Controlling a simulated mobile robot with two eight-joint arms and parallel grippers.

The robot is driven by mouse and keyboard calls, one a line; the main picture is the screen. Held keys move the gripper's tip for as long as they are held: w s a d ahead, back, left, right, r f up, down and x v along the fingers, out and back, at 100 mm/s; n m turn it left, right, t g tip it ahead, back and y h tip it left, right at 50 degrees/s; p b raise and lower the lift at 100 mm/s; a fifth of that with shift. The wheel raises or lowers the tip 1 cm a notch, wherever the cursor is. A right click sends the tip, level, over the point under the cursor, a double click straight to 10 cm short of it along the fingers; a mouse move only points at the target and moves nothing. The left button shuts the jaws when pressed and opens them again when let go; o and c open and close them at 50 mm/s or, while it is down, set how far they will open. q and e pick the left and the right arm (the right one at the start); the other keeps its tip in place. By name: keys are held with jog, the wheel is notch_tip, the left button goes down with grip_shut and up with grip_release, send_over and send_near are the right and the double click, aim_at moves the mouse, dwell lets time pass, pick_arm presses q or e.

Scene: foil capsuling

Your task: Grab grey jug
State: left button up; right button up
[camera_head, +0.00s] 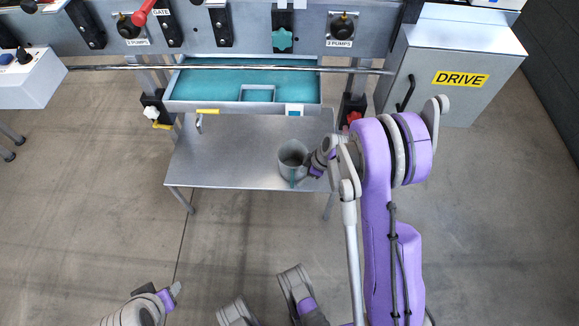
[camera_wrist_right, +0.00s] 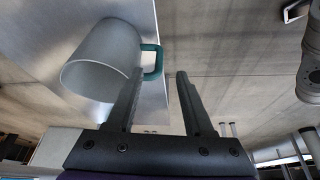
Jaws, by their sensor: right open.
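The grey jug (camera_head: 292,155) stands on the low metal table, near its right end. It also shows in the right wrist view (camera_wrist_right: 100,60), with its open mouth in view and a teal handle (camera_wrist_right: 158,60) on its side. My right gripper (camera_head: 309,171) is beside the jug, on its right. In the wrist view its two fingers (camera_wrist_right: 157,77) are apart, with the handle just ahead of and between the tips. I cannot tell whether a finger touches the handle. My left gripper (camera_head: 174,291) is low at the left, away from the table; its jaws are too small to read.
The low metal table (camera_head: 220,160) is mostly clear left of the jug. Above its back edge hangs a teal-lined tray (camera_head: 205,86) with a small compartment and a bar across it. A grey DRIVE cabinet (camera_head: 440,62) stands at the right. A white box (camera_head: 28,82) juts in at the left.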

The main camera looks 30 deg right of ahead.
aim_at(293, 183)
jog(key=b+x, duration=0.2)
jog(key=x, duration=0.6)
jog(key=shift+w+a+f, duration=0.1)
jog(key=shift+w+f, duration=0.15)
jog(key=shift+f, duration=0.05)
jog(key=shift+r, duration=0.1)
grip_shut()
dwell(0.9)
